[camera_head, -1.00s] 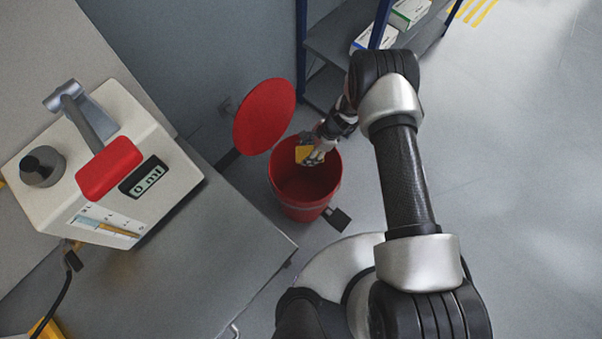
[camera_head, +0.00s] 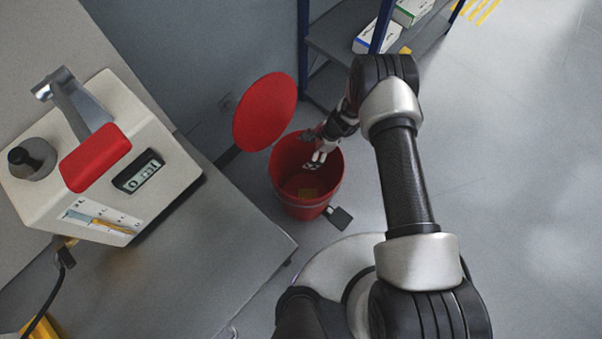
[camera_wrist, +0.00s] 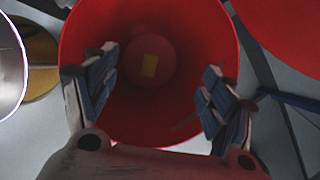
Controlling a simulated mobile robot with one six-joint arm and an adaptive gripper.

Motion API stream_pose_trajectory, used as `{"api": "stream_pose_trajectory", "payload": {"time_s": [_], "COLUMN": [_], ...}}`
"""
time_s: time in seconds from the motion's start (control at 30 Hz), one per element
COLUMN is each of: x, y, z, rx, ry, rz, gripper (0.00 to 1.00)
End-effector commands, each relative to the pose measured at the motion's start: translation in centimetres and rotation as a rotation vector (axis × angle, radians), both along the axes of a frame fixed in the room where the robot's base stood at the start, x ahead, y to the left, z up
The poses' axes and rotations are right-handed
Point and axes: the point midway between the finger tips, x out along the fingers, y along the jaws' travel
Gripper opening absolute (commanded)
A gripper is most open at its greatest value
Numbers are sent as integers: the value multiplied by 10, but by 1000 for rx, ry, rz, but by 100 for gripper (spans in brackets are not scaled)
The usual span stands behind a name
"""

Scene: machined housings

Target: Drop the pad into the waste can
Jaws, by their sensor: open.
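The red waste can (camera_head: 322,205) stands on the floor with its round red lid (camera_head: 265,112) swung up. The yellow pad (camera_head: 308,192) is down inside the can. In the wrist view the pad (camera_wrist: 149,66) lies flat near the middle of the can's bottom, apart from my fingers. My gripper (camera_head: 318,160) is at the can's mouth, pointing down into it. In the wrist view my gripper (camera_wrist: 155,95) has its two fingers spread wide with nothing between them, and the can's red wall (camera_wrist: 85,30) surrounds the view below.
A grey bench (camera_head: 180,270) with a white dispenser machine (camera_head: 110,180) stands to the left. A shelf rack (camera_head: 335,45) with boxes (camera_head: 412,10) is behind the can. The can's black pedal (camera_head: 336,217) sticks out at its front. The floor at right is clear.

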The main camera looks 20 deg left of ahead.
Motion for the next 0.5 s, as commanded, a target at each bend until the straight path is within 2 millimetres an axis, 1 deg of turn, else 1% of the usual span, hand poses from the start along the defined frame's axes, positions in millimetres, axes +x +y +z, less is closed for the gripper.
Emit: {"api": "stream_pose_trajectory", "payload": {"time_s": [0.3, 0.37, 0.5], "x": [1, 2, 6], "y": [-1, -3, -11], "z": [3, 8, 30], "rx": [0, 1, 1], "ry": [-1, -2, -3], "rz": [0, -1, -3], "gripper": [77, 77, 77]}}
